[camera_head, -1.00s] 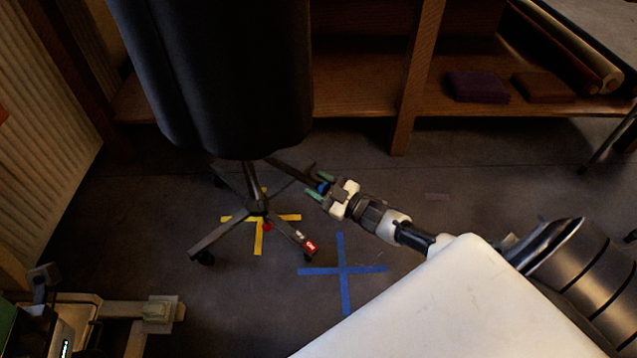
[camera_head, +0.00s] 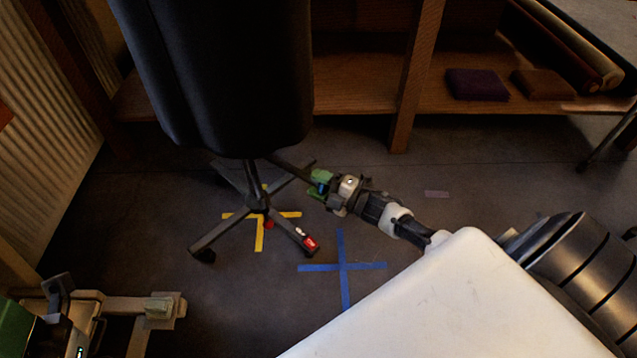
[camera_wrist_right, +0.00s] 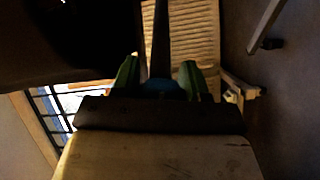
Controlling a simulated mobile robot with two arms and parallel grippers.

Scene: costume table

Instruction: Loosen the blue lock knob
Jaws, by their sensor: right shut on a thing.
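The blue lock knob (camera_head: 322,187) sits on a dark bar under the black chair (camera_head: 225,75), right of its column. My right gripper (camera_head: 319,186) reaches in from the right, and its green fingers are shut on the knob. In the right wrist view the blue knob (camera_wrist_right: 162,86) shows low between the two green fingers (camera_wrist_right: 160,78), partly hidden by the gripper's dark body. The dark bar runs away beyond it.
The chair's star base (camera_head: 257,205) stands over yellow tape (camera_head: 259,235), with a red label (camera_head: 310,243) on one leg. A blue tape cross (camera_head: 343,267) marks clear floor. A wooden shelf (camera_head: 360,85) with folded cloths (camera_head: 477,84) stands behind.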

